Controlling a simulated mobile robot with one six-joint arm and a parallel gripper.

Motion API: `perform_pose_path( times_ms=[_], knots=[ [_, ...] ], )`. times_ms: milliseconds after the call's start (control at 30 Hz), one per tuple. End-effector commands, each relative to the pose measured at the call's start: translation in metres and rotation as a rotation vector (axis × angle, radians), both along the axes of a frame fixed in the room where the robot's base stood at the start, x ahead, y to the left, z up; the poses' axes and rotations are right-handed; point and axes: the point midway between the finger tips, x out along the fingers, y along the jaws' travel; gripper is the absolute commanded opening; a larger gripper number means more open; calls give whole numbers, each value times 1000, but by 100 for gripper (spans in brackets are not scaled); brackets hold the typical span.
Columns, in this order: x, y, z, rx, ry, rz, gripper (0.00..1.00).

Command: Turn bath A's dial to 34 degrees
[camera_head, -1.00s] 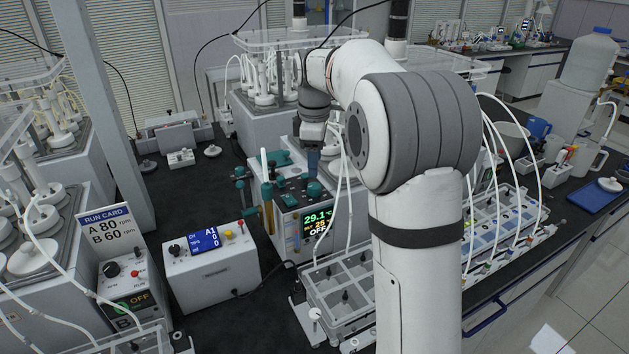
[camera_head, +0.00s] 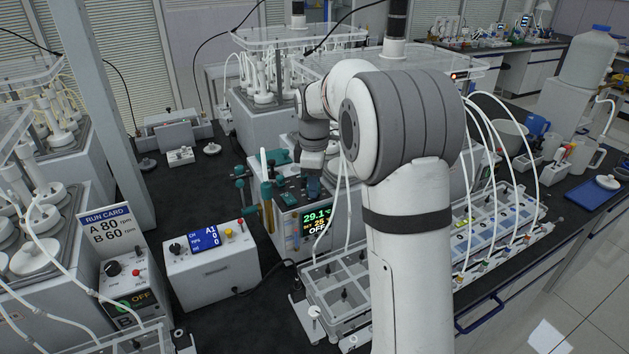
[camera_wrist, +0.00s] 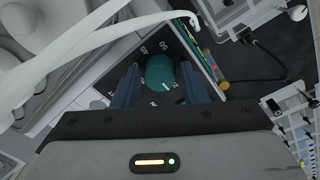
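Bath A's unit (camera_head: 290,228) stands mid-bench in the head view, with teal fittings on its top. Its lit display (camera_head: 316,222) reads 29.1 °C, a set value that looks like 25, and OFF. In the wrist view the teal round dial (camera_wrist: 161,73) sits on a dark panel with white scale numbers, several of them partly hidden. My gripper (camera_wrist: 160,88) has one dark finger on each side of the dial, with a narrow gap visible on the left. In the head view my gripper (camera_head: 313,187) is low over the top of the unit, and the dial is hard to make out there.
A white control box (camera_head: 210,265) with a blue display stands left of the unit. A grey rack (camera_head: 345,285) stands in front. White tubes (camera_head: 345,190) hang close by my gripper and cross the wrist view's upper left.

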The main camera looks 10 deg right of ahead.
Motion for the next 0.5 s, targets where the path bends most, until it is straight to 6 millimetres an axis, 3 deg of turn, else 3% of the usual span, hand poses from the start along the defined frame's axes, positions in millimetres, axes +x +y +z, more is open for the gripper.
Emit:
perform_pose_path(
  times_ms=[333, 500],
  knots=[
    [0, 0, 0, 0, -1, -1, 10],
    [0, 0, 1, 0, -1, -6, 9]
  ],
)
